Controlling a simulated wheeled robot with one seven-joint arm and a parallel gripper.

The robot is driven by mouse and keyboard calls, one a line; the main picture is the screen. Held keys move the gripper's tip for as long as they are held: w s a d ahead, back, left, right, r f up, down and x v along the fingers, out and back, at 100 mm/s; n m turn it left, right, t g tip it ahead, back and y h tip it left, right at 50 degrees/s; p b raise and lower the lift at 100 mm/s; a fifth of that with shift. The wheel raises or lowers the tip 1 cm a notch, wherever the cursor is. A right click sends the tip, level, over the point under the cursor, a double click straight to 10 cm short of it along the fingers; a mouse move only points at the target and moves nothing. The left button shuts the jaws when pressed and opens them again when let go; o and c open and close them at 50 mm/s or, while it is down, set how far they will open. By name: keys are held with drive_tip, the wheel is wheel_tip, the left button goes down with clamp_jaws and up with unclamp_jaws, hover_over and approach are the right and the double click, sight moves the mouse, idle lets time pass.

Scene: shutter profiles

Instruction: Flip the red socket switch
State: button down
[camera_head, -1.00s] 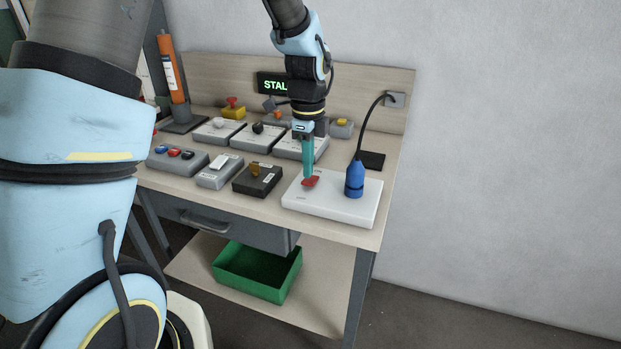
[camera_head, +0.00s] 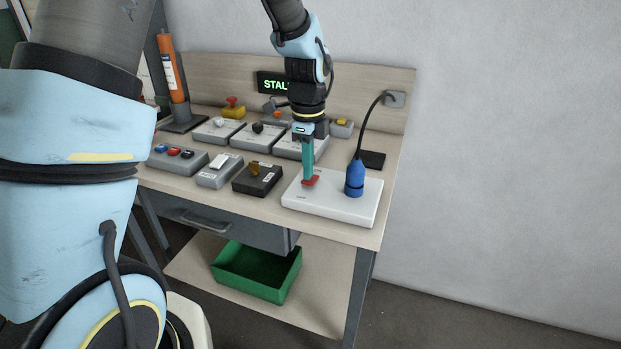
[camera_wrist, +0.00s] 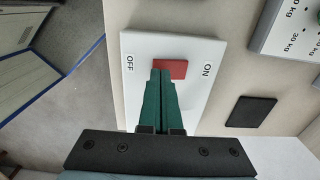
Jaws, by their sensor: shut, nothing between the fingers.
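The red switch (camera_head: 311,182) sits on a white socket box (camera_head: 340,208) at the right front of the bench. In the wrist view the red switch (camera_wrist: 172,69) lies between the words OFF on the left and ON on the right of the white plate (camera_wrist: 200,55). My gripper (camera_head: 308,181) points down with its teal fingers shut and empty. Its tips (camera_wrist: 161,73) are at the switch and cover part of it, toward the OFF side in the wrist view. I cannot tell whether they press on it.
A blue plug (camera_head: 355,178) with a black cable stands on the white box, right of my gripper. A dark box (camera_head: 258,180) and several grey control boxes stand to the left and behind. A green crate (camera_head: 257,272) is on the lower shelf.

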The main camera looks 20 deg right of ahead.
drive_tip(key=shift+f+b, duration=0.35)
drive_tip(key=shift+f, duration=0.25)
idle(0.3)
drive_tip(key=shift+r+p, duration=3.05)
drive_tip(key=shift+r, duration=0.55)
drive_tip(key=shift+f, duration=0.1)
drive_tip(key=s+a+r+n, duration=0.2)
drive_tip(key=a+n, duration=1)
drive_tip(key=a, duration=0.3)
drive_tip(key=s+a+r+n+t, duration=0.1)
drive_tip(key=s+a+r+n, duration=0.1)
drive_tip(key=a+n, duration=1.1)
drive_tip(key=shift+a+t, duration=0.3)
drive_tip(key=shift+a, duration=0.75)
